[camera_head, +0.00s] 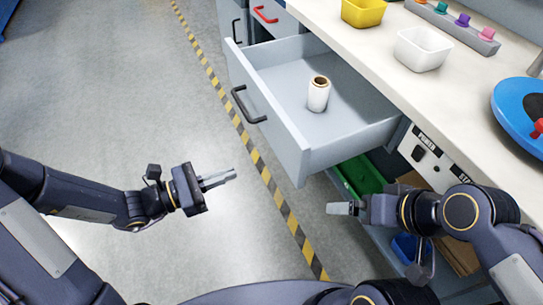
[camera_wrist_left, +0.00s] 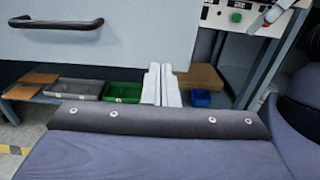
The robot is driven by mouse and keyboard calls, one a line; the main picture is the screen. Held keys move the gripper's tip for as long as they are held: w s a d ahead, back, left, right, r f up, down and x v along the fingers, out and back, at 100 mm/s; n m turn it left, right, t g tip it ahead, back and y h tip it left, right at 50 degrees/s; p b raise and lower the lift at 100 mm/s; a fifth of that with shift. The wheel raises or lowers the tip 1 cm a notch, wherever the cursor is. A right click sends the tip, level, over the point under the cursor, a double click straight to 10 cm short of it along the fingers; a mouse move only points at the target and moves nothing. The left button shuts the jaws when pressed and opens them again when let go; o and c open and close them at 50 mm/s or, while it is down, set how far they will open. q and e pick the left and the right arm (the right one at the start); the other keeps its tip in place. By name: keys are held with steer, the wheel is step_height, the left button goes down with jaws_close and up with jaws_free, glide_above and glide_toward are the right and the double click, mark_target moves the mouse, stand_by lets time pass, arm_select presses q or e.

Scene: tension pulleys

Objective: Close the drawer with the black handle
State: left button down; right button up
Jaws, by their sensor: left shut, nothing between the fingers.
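The pale grey drawer (camera_head: 290,115) is pulled far out from under the workbench. Its black handle (camera_head: 245,106) is on the drawer's front face. A white roll with a brown core (camera_head: 318,97) stands upright inside. My left gripper (camera_head: 234,174) is shut and empty, in front of the drawer and apart from it. In the left wrist view, the shut fingers (camera_wrist_left: 161,84) show below and right of the handle (camera_wrist_left: 57,23). My right gripper (camera_head: 332,208) is near the drawer's right front corner, lower in the picture; whether its fingers are shut is unclear.
The workbench top (camera_head: 390,75) holds a yellow bin (camera_head: 363,12), a white bin (camera_head: 422,48) and a blue disc (camera_head: 520,110). A red handle (camera_head: 266,14) is on another front further back. Green (camera_wrist_left: 124,93) and blue (camera_wrist_left: 201,98) bins sit below. The floor at left is clear.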

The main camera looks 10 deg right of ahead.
mark_target(286, 154)
arm_select(q)
steer(key=b+x, duration=0.2)
steer(key=x, duration=1)
steer(key=shift+d, duration=0.2)
arm_select(e)
step_height(286, 154, down, 2)
steer(key=shift+f, duration=0.1)
arm_select(q)
steer(key=shift+d, duration=0.15)
